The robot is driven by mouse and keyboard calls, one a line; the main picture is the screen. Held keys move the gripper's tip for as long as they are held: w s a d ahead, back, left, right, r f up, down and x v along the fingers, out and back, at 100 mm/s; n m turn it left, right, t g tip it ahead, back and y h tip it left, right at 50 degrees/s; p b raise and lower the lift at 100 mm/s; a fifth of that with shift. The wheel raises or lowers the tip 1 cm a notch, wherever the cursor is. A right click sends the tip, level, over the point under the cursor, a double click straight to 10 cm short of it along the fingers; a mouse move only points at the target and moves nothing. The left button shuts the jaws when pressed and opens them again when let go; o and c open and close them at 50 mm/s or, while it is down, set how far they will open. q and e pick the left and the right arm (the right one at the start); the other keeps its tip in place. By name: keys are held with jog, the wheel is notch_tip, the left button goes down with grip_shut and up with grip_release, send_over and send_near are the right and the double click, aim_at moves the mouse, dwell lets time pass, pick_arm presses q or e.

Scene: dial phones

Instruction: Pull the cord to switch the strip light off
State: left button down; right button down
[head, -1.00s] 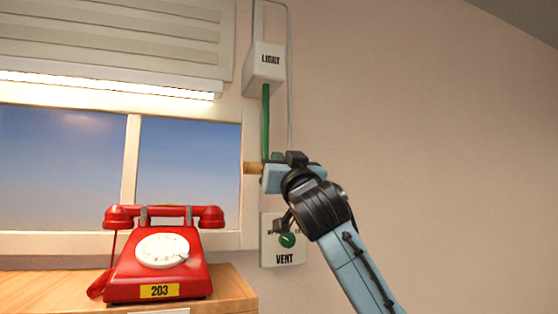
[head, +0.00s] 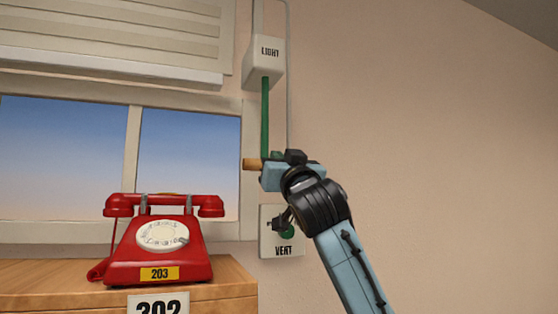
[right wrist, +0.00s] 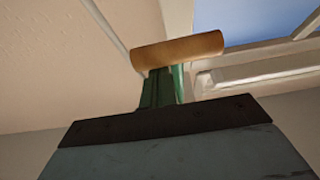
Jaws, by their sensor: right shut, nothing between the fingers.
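The strip light (head: 110,70) under the slatted panel is dark. The white box marked LIGHT (head: 265,62) is on the wall, and a green cord (head: 265,115) hangs straight down from it. A wooden handle (head: 252,164) lies level at the cord's lower end; it also shows in the right wrist view (right wrist: 178,50), just beyond the fingertips. My right gripper (head: 266,168) is shut with nothing between its fingers, right at the handle. I cannot tell whether it touches the handle. My left gripper is out of view.
A VENT plate (head: 283,250) with a green knob is on the wall below, partly behind my right arm. A red dial phone (head: 160,240) marked 203 stands on a wooden cabinet (head: 225,285) at lower left. The wall to the right is bare.

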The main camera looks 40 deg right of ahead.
jog(key=s+a+f+b, duration=0.2)
jog(key=s+a+b, duration=0.1)
jog(key=s, duration=0.6)
jog(key=c, duration=2.1)
grip_release()
